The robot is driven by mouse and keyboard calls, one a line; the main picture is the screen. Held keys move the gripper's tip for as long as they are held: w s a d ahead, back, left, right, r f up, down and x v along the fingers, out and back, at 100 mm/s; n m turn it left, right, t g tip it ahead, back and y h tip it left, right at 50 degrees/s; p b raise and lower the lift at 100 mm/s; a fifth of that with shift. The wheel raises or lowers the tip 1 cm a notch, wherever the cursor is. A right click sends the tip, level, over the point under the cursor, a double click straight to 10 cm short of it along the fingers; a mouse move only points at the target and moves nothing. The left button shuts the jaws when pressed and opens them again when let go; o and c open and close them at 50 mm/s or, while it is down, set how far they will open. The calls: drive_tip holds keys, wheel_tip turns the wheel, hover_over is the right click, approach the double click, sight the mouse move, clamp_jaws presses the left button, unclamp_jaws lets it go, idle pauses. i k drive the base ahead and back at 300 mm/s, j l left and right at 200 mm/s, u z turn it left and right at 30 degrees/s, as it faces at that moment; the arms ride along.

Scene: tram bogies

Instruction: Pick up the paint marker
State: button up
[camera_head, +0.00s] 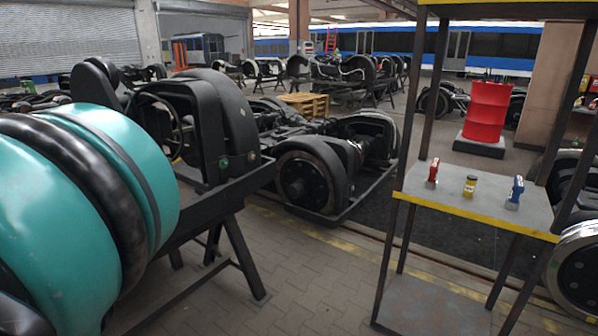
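Three small items stand apart on the grey, yellow-edged upper shelf (465,215) of a rack at the right. They are a red item (433,172) at the left, a shorter yellow item (470,186) with a dark band in the middle, and a blue item (515,192) with a pale base at the right. They are too small for me to tell which, if any, is the paint marker. My gripper is not in view, so its state does not show.
Dark posts (433,95) of the rack frame the shelf; a lower shelf (430,305) looks empty. A wheelset on a dark trestle stand (240,255) fills the left middle. A bogie (320,180) stands behind. Paved floor (315,280) between stand and rack is clear. A red drum (487,112) stands farther back.

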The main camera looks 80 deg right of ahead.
sight(471, 181)
drive_tip(key=z, duration=4.2)
